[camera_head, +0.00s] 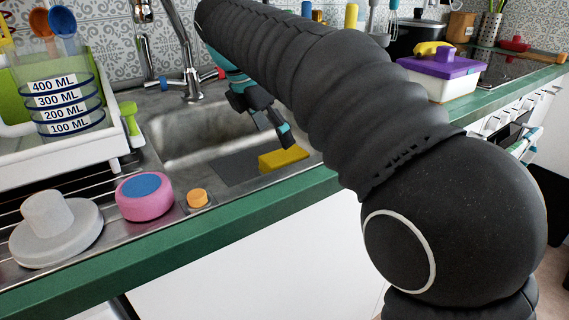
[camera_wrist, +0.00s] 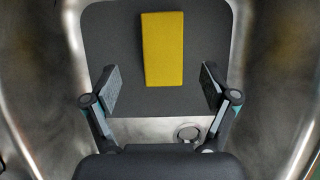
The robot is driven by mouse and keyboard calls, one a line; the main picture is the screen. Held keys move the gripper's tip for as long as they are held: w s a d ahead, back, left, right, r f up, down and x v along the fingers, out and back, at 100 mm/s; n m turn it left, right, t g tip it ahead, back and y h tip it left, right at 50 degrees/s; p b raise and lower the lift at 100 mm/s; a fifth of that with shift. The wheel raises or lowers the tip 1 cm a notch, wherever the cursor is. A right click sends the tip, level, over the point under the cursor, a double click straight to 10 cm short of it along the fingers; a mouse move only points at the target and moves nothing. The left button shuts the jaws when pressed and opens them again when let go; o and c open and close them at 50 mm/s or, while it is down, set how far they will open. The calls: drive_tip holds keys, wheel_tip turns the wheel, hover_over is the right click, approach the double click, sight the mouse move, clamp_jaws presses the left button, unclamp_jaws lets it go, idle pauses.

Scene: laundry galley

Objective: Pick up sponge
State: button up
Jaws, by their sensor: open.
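The sponge is a yellow block (camera_head: 283,158) in the metal sink basin in the head view. In the wrist view the sponge (camera_wrist: 163,49) lies on a dark grey mat or panel (camera_wrist: 112,32) inside the sink. My gripper (camera_wrist: 160,88) is open and empty, with one finger on each side below the sponge in the picture. The sponge lies just beyond the fingertips, roughly centred between them. In the head view my gripper (camera_head: 283,134) reaches down into the sink, close to the sponge; my arm hides part of the basin.
Sink walls (camera_wrist: 252,60) surround the gripper. A faucet (camera_head: 190,85) stands behind the basin. A pink and blue round object (camera_head: 144,199), an orange cap (camera_head: 197,198) and a grey plunger-like piece (camera_head: 55,232) sit left. A purple-lidded box (camera_head: 440,75) stands on the right counter.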

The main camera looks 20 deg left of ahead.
sight(283, 155)
drive_tip(key=shift+s+b+x, duration=0.1)
drive_tip(key=shift+b+x, duration=0.25)
drive_tip(key=shift+x, duration=1.45)
drive_tip(key=shift+s+b+x, duration=0.15)
drive_tip(key=shift+b+x, duration=0.15)
drive_tip(key=shift+x, duration=1.5)
drive_tip(key=shift+f, duration=0.1)
drive_tip(key=shift+f, duration=0.25)
drive_tip(key=c, duration=1)
